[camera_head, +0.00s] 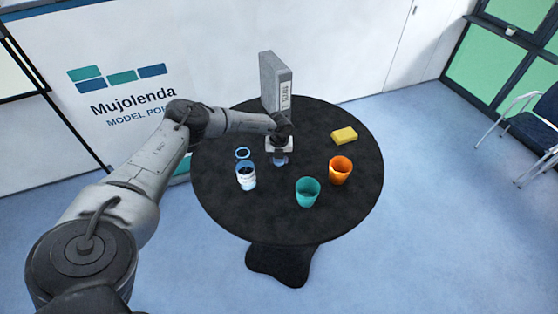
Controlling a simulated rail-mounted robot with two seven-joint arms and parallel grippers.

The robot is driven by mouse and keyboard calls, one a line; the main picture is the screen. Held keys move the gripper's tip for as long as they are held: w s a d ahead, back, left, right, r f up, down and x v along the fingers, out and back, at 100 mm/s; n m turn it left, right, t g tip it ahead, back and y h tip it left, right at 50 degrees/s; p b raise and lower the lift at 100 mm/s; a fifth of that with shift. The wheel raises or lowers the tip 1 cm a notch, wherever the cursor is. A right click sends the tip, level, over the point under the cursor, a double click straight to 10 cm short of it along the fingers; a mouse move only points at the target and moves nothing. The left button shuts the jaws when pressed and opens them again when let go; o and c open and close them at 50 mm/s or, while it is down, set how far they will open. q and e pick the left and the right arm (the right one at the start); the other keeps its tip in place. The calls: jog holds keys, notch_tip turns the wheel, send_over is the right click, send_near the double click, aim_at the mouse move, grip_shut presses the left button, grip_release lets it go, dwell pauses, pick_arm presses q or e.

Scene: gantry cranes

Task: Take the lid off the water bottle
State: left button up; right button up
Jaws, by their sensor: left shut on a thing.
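The water bottle (246,178) stands upright on the left part of the round black table. Its body is whitish and blue. A blue ring (242,153) shows just above the body and looks like its open rim; the part between is dark or see-through. My left gripper (281,158) is to the right of the bottle and apart from it, pointing down over the table. It is shut on a small bluish thing, which looks like the lid; the fingers partly hide it. My right gripper is not in view.
A teal cup (307,192) and an orange cup (340,171) stand to the right on the table (270,222). A yellow block (344,135) lies behind them. A grey box file (274,82) stands upright at the back. The table's front is clear.

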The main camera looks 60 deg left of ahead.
pick_arm(q)
notch_tip(320, 180, down, 2)
jog(key=shift+d, duration=0.1)
jog(key=shift+f, duration=0.15)
jog(key=shift+f, duration=0.1)
jog(key=shift+f, duration=0.15)
jog(key=o, duration=1)
jog(key=shift+r, duration=0.35)
notch_tip(320, 180, up, 12)
jog(key=b, duration=0.2)
jog(key=shift+b, duration=0.3)
